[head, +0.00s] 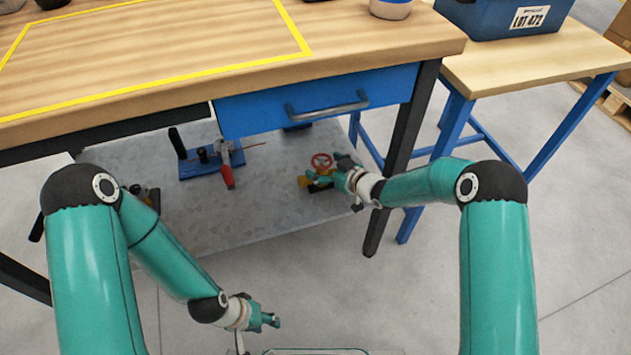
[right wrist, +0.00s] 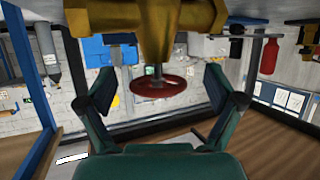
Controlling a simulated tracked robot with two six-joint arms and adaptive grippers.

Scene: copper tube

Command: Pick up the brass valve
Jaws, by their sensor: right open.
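The brass valve (head: 303,181) with its red handwheel (head: 321,161) is on the grey lower shelf under the workbench. In the right wrist view the valve's brass body (right wrist: 150,22) fills the top, with the red handwheel (right wrist: 158,86) below it. My right gripper (head: 338,178) is at the valve's right side. In the right wrist view the right gripper (right wrist: 165,92) is open, its fingers on either side of the handwheel. Contact cannot be told. My left gripper (head: 268,321) is low in front of the bench, away from the valve; its opening is too small to judge.
A blue-based clamp tool with a red handle (head: 227,176) stands left of the valve on the shelf (head: 225,225). The drawer (head: 320,98) and benchtop (head: 200,60) overhang the shelf. A dark bench leg (head: 403,150) stands close to my right forearm.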

